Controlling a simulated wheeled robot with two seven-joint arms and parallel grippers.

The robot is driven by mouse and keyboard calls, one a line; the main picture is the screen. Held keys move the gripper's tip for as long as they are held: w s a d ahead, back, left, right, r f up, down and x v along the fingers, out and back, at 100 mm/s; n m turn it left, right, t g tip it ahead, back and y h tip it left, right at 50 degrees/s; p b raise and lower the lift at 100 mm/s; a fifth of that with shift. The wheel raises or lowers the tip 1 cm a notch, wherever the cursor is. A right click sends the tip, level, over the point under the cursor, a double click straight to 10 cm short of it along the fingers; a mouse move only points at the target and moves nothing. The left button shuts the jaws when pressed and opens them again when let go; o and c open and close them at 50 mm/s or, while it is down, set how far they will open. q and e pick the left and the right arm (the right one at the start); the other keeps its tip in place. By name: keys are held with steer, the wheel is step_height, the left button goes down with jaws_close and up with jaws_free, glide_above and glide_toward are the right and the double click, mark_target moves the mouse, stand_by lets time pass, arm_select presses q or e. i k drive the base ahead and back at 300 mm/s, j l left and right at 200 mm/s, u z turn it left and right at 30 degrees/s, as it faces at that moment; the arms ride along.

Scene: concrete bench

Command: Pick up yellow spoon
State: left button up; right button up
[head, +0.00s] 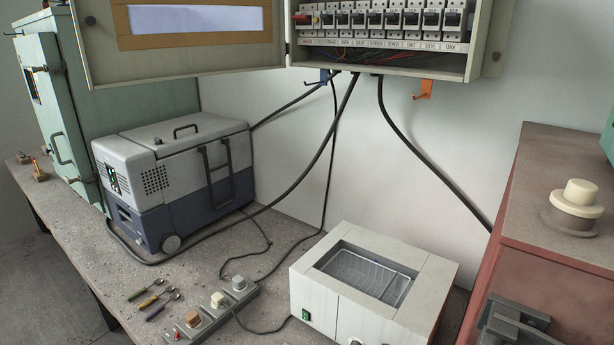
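The yellow spoon (150,300) lies on the concrete bench (105,255), near its front edge at the lower left. It is the middle one of three spoons lying side by side, with its grey bowl end pointing to the upper right. Neither of my grippers is in view.
A power strip (205,327) with plugs stands right of the spoons. A grey-blue cool box (180,180) is behind them, with cables on the bench. A white box with a basin (370,280) and a red cabinet (540,200) stand at right. An open fuse box (390,50) hangs above.

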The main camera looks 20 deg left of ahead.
mark_target(170, 289)
steer(key=k+j+u, duration=0.1)
steer(key=u, duration=0.35)
steer(key=j+u, duration=0.25)
steer(key=u, duration=0.2)
steer(key=k+j+u, duration=0.1)
steer(key=j+u, duration=0.15)
steer(key=u, duration=0.15)
steer(key=i+z, duration=0.1)
steer(key=z, duration=0.45)
